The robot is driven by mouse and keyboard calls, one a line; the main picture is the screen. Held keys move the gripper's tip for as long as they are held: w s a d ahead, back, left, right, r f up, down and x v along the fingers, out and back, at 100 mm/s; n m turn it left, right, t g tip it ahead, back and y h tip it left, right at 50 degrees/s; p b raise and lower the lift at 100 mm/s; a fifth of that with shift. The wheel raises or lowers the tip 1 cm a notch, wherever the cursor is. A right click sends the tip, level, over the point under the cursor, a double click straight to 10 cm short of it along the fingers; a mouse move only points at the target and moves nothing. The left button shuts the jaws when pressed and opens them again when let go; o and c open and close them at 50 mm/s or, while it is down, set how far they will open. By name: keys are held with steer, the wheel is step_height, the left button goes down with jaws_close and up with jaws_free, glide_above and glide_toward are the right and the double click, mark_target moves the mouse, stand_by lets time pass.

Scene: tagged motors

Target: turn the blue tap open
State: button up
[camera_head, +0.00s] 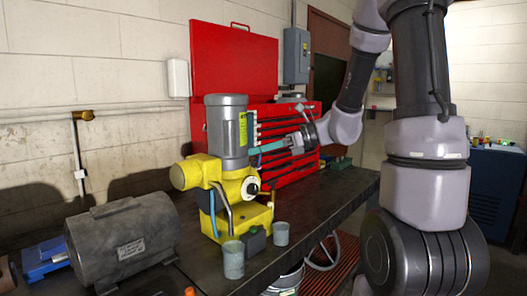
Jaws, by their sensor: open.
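A yellow machine (238,189) with a grey upright motor (227,128) stands on the dark bench. A thin blue upright piece (212,213) shows on its left front side; I cannot tell for sure whether it is the blue tap. My gripper (268,148) reaches in from the right, above the yellow body and just right of the grey motor. A slim teal bar runs from its end toward the motor; I cannot tell whether it touches. My gripper is open, with nothing clearly between its jaws. The fingertips are small and hard to make out.
A dark tagged motor (123,241) lies on the bench at the left, beside a blue vise-like object (46,258). Two grey cups (233,260) stand in front of the machine. A red toolbox (283,128) stands behind my gripper. The bench (330,192) is mostly clear at the right.

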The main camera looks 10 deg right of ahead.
steer(key=s+r+n+g+h, duration=0.1)
steer(key=s+n+g+h, duration=0.1)
steer(key=s+n, duration=0.3)
steer(key=shift+s+a, duration=0.15)
steer(key=shift+s, duration=0.3)
steer(key=shift+r, duration=0.1)
steer(key=shift+c, duration=0.3)
steer(key=m+t+h, duration=0.1)
steer(key=m+t, duration=1.1)
steer(key=m, duration=0.6)
glide_toward(258, 161)
steer(key=x, duration=0.9)
steer(key=shift+w+d, duration=0.2)
steer(key=shift+w, duration=0.15)
